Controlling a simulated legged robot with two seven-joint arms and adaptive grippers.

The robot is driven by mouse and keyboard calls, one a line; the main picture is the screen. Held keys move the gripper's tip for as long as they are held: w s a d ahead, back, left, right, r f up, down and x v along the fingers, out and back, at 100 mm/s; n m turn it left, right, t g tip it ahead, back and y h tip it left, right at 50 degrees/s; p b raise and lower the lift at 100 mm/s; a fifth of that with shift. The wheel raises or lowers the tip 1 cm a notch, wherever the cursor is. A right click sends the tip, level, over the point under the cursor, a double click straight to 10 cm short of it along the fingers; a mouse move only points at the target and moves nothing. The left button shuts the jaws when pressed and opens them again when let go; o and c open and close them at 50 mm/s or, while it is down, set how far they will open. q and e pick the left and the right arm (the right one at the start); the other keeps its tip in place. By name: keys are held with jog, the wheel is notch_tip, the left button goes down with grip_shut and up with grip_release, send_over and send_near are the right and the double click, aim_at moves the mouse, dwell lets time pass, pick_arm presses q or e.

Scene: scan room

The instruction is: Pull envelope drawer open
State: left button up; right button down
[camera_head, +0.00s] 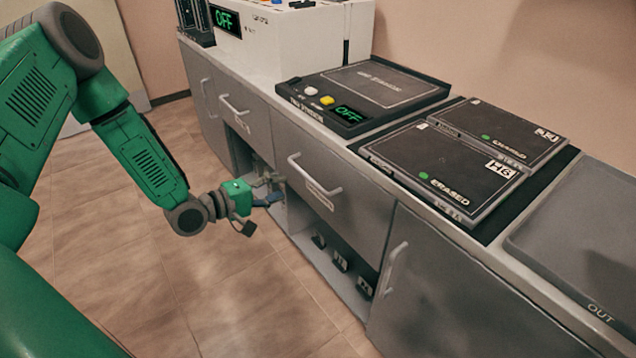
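Two grey drawers with bar handles are in the counter front in the head view, and both look shut. One drawer (345,198) is in the middle, with a pale label under its handle (314,174). The other drawer (245,108) is farther left and back. The labels are too small to read, so I cannot tell which is the envelope drawer. My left gripper (262,193) is in front of the open shelf space, left of and below the middle drawer's handle, apart from it. Its fingers are small and unclear against the shelf. My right gripper is not in view.
Cabinet doors (440,295) flank the drawers. The open shelf (330,262) below holds several small dark items. On the counter are a dark device reading OFF (372,88), two pads marked ERASED (440,165) and an OUT tray (590,245). The tiled floor (225,285) is clear.

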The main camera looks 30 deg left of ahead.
aim_at(308, 176)
pick_arm(q)
jog(key=b+x, duration=0.1)
jog(key=x, duration=0.2)
jog(key=b+x, duration=0.1)
jog(key=x, duration=0.2)
jog(key=a+b+x, duration=0.1)
jog(key=x, duration=0.3)
jog(key=shift+f, duration=0.35)
jog(key=shift+w+d+r, duration=0.1)
jog(key=shift+w+d, duration=0.15)
jog(key=shift+d, duration=0.15)
jog(key=shift+a, duration=0.35)
grip_shut()
